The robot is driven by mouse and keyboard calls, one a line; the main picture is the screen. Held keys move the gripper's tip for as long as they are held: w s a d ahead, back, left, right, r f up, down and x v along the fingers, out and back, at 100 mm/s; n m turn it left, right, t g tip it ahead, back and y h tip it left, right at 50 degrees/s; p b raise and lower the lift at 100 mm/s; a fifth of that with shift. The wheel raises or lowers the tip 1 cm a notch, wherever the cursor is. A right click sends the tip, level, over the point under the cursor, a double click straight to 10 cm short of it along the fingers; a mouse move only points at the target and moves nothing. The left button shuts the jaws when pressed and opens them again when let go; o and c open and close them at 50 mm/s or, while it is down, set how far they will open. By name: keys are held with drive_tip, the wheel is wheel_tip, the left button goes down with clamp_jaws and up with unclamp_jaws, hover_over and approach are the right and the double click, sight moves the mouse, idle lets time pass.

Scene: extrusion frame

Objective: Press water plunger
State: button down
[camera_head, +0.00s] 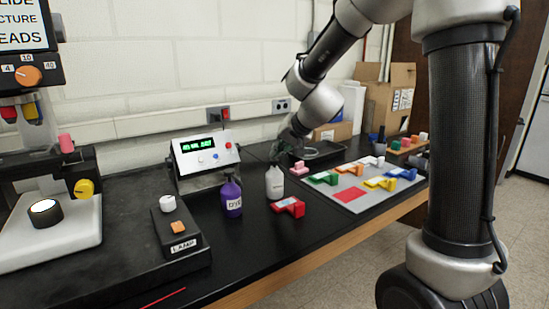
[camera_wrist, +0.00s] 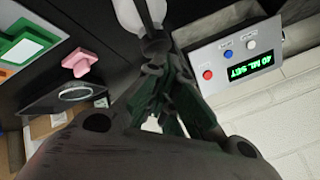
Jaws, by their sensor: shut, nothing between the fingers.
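A white bottle (camera_head: 274,183) stands on the black bench, right of a purple bottle (camera_head: 232,196) with a label that seems to read DYE. My gripper (camera_head: 282,152) is shut and empty, just above and slightly behind the white bottle's top. In the wrist view my shut fingers (camera_wrist: 157,72) point toward the white bottle (camera_wrist: 140,14), with a grey part close to the fingertips. Whether they touch is hard to tell. A control box (camera_head: 205,152) with a green display stands behind; in the wrist view the box (camera_wrist: 235,58) shows 40 ML SET upside down.
A pink piece (camera_wrist: 79,62) is near my fingers. A black device (camera_head: 176,232) stands front left.

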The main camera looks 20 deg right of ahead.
idle(0.3)
drive_tip(key=shift+r, duration=1.2)
drive_tip(key=shift+r, duration=2.5)
drive_tip(key=s+f+n+g, duration=0.2)
drive_tip(key=s+f+g, duration=0.1)
drive_tip(key=s+f, duration=0.25)
drive_tip(key=s+d+h, duration=0.1)
drive_tip(key=s+d, duration=0.3)
drive_tip(key=s, duration=0.5)
drive_tip(key=s+d+r+n+h, duration=0.1)
drive_tip(key=s+d, duration=0.4)
drive_tip(key=s, duration=0.5)
drive_tip(key=s+d+r+n+g+h, duration=0.1)
drive_tip(key=s+d, duration=0.4)
drive_tip(key=s, duration=0.5)
drive_tip(key=shift+h, duration=0.4)
